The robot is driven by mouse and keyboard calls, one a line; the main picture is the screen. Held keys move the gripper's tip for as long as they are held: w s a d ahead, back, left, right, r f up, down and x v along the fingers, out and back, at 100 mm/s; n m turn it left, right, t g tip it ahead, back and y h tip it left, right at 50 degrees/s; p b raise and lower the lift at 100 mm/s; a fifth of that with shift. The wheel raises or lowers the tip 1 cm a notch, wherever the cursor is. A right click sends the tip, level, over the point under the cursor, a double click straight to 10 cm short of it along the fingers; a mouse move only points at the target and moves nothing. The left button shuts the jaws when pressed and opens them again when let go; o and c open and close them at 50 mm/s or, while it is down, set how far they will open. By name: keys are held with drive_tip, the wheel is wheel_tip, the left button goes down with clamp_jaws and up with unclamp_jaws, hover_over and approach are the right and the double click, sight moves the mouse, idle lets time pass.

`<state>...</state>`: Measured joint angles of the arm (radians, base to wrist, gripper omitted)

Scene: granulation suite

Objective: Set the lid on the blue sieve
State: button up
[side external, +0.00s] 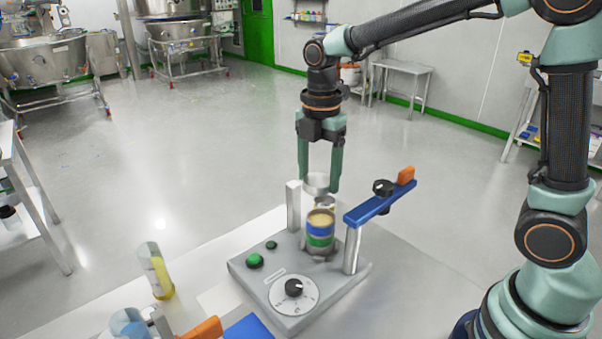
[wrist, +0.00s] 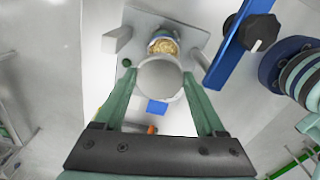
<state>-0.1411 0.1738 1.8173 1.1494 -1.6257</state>
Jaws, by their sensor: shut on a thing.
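The blue sieve (side external: 320,230) sits on top of a green-banded sieve (side external: 320,241) in a stack on the grey shaker base (side external: 262,290). Its open top shows tan granules, which also show in the wrist view (wrist: 164,46). My gripper (side external: 319,185) is shut on the lid (side external: 316,182), a pale grey round piece. The lid is above the stack and apart from the blue sieve in the side view. In the wrist view the lid (wrist: 160,78) lies between my fingertips, covering part of what is beneath.
A blue clamp bar (side external: 375,205) with an orange end and black knob (side external: 383,187) stands right of the stack. A pale post (side external: 293,206) stands left. A tube of yellow material (side external: 157,272) and a blue-rimmed cup (side external: 128,322) stand at lower left.

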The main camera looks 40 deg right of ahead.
sight(323, 195)
drive_tip(key=shift+s+d+f, duration=0.2)
drive_tip(key=shift+s+d, duration=0.05)
drive_tip(key=shift+d, duration=0.15)
drive_tip(key=shift+f, duration=2.35)
drive_tip(key=shift+f, duration=0.9)
idle(0.4)
drive_tip(key=o, duration=1.4)
drive_tip(key=shift+r, duration=4)
